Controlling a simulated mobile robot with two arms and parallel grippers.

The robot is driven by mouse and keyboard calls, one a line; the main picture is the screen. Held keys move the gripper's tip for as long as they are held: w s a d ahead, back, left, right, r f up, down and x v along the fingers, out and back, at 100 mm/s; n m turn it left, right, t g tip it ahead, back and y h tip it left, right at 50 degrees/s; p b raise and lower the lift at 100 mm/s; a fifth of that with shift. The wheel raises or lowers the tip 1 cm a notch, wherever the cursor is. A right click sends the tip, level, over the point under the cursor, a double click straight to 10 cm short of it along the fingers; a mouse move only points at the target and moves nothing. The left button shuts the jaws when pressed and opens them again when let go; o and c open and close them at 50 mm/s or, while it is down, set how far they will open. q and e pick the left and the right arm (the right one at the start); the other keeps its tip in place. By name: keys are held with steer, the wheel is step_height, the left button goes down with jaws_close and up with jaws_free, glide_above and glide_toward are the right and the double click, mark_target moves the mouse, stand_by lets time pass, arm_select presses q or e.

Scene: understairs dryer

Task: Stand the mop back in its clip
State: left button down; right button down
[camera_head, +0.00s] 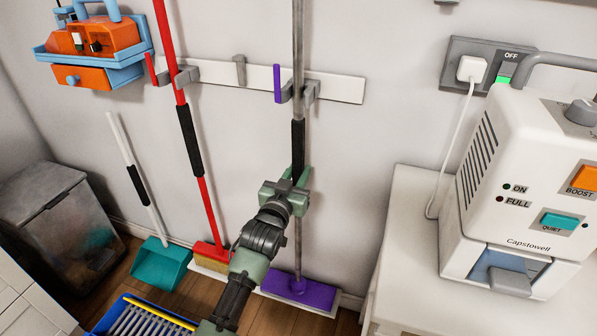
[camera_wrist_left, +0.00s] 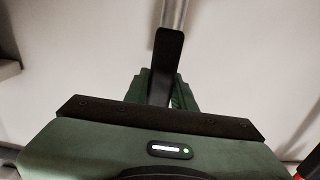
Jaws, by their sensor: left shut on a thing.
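The mop has a grey pole (camera_head: 298,40), a black grip and a purple head (camera_head: 300,291) with a pale lower edge. It stands nearly upright against the wall, its head at the floor by the skirting. My left gripper (camera_head: 296,177) is shut on the pole at the lower end of the black grip, which also shows in the left wrist view (camera_wrist_left: 167,62). The grey clip (camera_head: 311,92) with a purple tag (camera_head: 277,84) is on the white wall rail. The pole passes at the clip's jaws; I cannot tell whether it is seated. My right gripper is not in view.
A red broom (camera_head: 188,130) stands at the rail's left clip; an empty hook (camera_head: 240,69) is between. A teal dustpan (camera_head: 160,265) and grey bin (camera_head: 52,213) are left. The white dryer unit (camera_head: 470,220) on a white top (camera_head: 412,205) bounds the right.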

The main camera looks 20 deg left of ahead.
arm_select(q)
steer(key=shift+r, duration=0.15)
steer(key=c, duration=1.1)
jaws_free()
steer(key=shift+o, duration=0.7)
steer(key=shift+f, duration=0.25)
steer(key=o, duration=0.7)
steer(key=shift+r, duration=0.1)
